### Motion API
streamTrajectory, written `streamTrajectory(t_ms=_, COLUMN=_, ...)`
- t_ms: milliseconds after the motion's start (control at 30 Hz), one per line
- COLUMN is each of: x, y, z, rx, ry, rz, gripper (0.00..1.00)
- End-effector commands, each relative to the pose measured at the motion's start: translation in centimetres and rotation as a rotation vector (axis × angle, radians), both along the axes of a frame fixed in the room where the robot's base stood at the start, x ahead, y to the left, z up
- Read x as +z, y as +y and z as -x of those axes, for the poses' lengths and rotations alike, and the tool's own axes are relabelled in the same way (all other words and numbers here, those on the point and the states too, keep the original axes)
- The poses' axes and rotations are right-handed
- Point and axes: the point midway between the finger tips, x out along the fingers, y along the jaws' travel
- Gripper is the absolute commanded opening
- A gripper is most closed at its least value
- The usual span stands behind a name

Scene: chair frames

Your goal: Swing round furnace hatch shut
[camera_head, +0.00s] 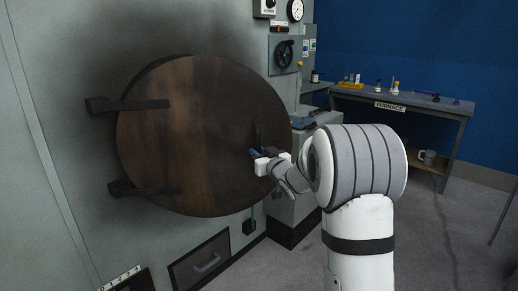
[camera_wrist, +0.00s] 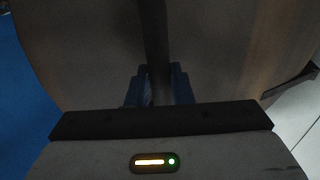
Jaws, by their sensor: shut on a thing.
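The round furnace hatch (camera_head: 190,130) is a dark brown disc on the grey furnace wall, hung on two dark hinge straps at its left. Its edge stands off the wall, at least at the upper left; how far it is open at the right is hard to tell. My gripper (camera_head: 256,158) is at the right part of the hatch face. In the wrist view my blue fingers (camera_wrist: 159,88) are shut on a dark upright handle bar (camera_wrist: 156,45) in front of the hatch face (camera_wrist: 90,60). The handle is mostly hidden by my gripper in the head view.
A handwheel (camera_head: 284,54) and a gauge (camera_head: 295,10) are on the wall at upper right. A drawer with a handle (camera_head: 206,262) is below the hatch. A workbench (camera_head: 440,103) with small items stands at back right. The floor (camera_head: 410,225) at right is mostly clear.

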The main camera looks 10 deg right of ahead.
Motion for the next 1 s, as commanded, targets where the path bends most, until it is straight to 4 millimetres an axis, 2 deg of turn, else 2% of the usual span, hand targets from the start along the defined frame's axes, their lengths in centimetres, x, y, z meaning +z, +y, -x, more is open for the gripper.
streamTrajectory(t_ms=300, x=-0.1, y=-0.5, z=-2.8, rx=0.007, ry=0.003, rz=0.002, gripper=0.0)
streamTrajectory(t_ms=600, x=-0.2, y=-0.7, z=-3.0, rx=0.004, ry=0.003, rz=0.002, gripper=0.0)
streamTrajectory(t_ms=633, x=-0.2, y=-0.7, z=-3.0, rx=0.004, ry=0.003, rz=0.001, gripper=0.22)
streamTrajectory(t_ms=900, x=-0.1, y=-0.8, z=-3.0, rx=0.001, ry=0.002, rz=0.002, gripper=0.44)
streamTrajectory(t_ms=1000, x=-0.1, y=-0.8, z=-3.0, rx=0.001, ry=0.001, rz=0.001, gripper=0.45)
